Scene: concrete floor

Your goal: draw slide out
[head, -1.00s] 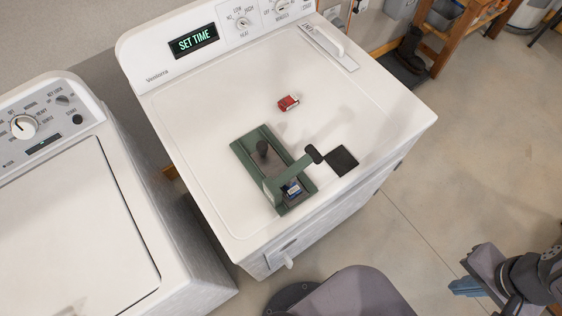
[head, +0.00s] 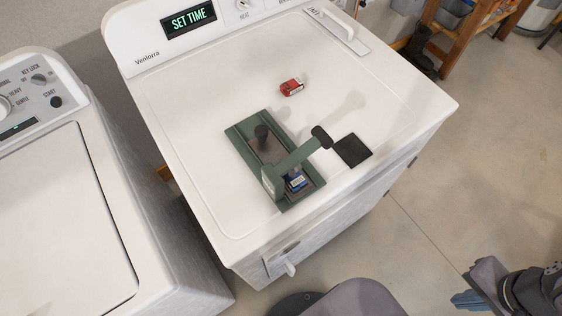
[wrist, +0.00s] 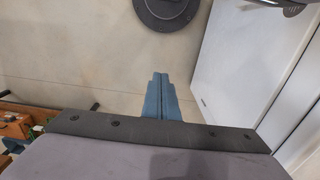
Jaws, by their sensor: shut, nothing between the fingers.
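A green fixture (head: 234,133) lies on the white dryer top. A grey slide plate (head: 270,152) with an upright black knob (head: 262,133) sits in its channel. A green lever arm (head: 300,155) with a black end knob (head: 321,137) reaches over the fixture to the right. A small blue-and-white block (head: 297,181) sits at the near end, partly hidden by the lever. My gripper (head: 463,300) is low at the right, off the dryer and far from the fixture. Its blue fingers (wrist: 160,92) are shut and empty in the wrist view, over the floor.
A black square pad (head: 353,150) lies right of the fixture. A small red-and-white object (head: 292,87) lies farther back. The dryer's control panel (head: 215,20) rises behind. A white washer (head: 60,210) stands at left. The right part of the dryer top is clear.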

